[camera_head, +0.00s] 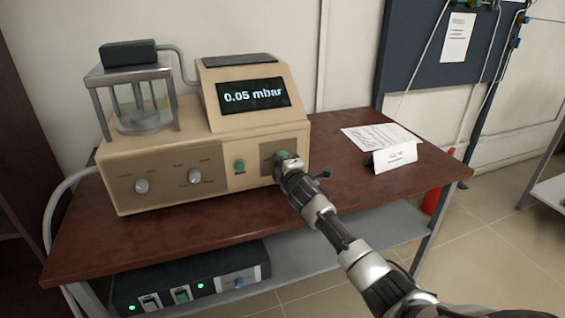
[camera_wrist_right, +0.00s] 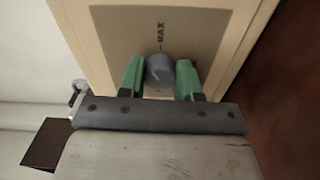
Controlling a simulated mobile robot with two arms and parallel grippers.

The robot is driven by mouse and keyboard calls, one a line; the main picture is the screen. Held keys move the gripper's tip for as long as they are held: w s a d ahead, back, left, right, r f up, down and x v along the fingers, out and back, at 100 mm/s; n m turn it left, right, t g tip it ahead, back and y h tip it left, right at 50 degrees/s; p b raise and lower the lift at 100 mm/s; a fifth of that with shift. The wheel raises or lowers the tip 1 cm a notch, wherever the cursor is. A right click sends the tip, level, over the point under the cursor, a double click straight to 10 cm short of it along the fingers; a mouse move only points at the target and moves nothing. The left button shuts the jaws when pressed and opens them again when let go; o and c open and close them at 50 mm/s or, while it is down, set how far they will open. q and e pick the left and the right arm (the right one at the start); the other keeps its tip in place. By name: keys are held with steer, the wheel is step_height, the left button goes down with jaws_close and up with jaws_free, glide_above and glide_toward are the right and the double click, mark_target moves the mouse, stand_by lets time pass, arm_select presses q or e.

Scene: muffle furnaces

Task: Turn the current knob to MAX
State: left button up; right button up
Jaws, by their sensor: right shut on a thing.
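The beige machine (camera_head: 220,150) stands on the brown table, its display reading "0.05 mbar". My right gripper (camera_head: 281,158) is at the right end of its front panel and covers the knob there in the head view. In the right wrist view the grey round knob (camera_wrist_right: 160,73) sits between the green fingertips of my right gripper (camera_wrist_right: 161,80), which is shut on it. The label "MAX" (camera_wrist_right: 160,33) is printed on the panel beyond the knob. The knob's pointer direction is hard to make out. My left gripper is not in view.
Two other knobs (camera_head: 142,186) (camera_head: 195,176) and a green button (camera_head: 239,166) are on the panel. A glass chamber (camera_head: 140,115) stands at the machine's left. A black unit (camera_head: 190,285) sits on the lower shelf.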

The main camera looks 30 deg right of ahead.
steer(key=m, duration=0.5)
steer(key=shift+f+m+p, duration=0.2)
steer(key=shift+m+p, duration=0.1)
steer(key=shift+m, duration=0.1)
stand_by(0.4)
steer(key=o, duration=0.9)
steer(key=shift+s, duration=0.1)
steer(key=v, duration=1)
steer(key=shift+s+a, duration=0.2)
steer(key=shift+s, duration=0.1)
